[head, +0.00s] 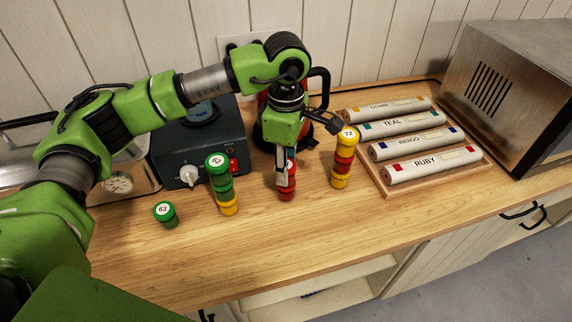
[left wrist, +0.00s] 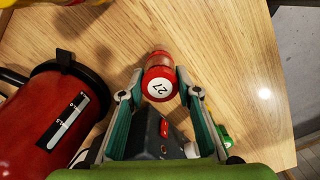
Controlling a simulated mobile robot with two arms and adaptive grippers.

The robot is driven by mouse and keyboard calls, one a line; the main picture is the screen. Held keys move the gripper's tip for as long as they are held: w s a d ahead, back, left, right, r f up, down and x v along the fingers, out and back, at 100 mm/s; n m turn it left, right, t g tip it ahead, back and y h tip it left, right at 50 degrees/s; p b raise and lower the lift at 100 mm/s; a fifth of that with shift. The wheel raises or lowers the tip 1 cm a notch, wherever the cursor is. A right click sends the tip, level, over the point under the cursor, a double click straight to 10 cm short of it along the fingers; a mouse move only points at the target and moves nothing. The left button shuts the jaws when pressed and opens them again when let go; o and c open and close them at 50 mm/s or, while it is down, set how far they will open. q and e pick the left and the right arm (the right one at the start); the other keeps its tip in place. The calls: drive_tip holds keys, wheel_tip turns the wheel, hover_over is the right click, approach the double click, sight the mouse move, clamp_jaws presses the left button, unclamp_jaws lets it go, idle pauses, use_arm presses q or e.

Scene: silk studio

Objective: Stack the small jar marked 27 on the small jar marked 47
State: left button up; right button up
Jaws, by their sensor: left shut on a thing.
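The small red jar marked 27 (left wrist: 158,86) is between the fingertips of my left gripper (head: 285,172), which is shut on it. Its white label faces the wrist camera. In the head view this red jar (head: 291,178) is partly hidden by a finger. Another red jar (head: 287,196) is directly below it on the counter; it also shows beyond the held jar in the left wrist view (left wrist: 158,57). The lower jar's label is covered, so I cannot read whether it is 47. I cannot tell whether the two touch. My right gripper is out of view.
A green-and-yellow stack (head: 219,184) stands left and a yellow-and-red stack (head: 344,158) right. A green jar marked 63 (head: 165,214) stands alone. A hotplate-like device (head: 198,150), a red kettle (left wrist: 40,120) and a tray of rolls (head: 391,190) are nearby. The front counter is clear.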

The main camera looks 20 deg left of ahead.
use_arm(q)
drive_tip(key=o, duration=1.2)
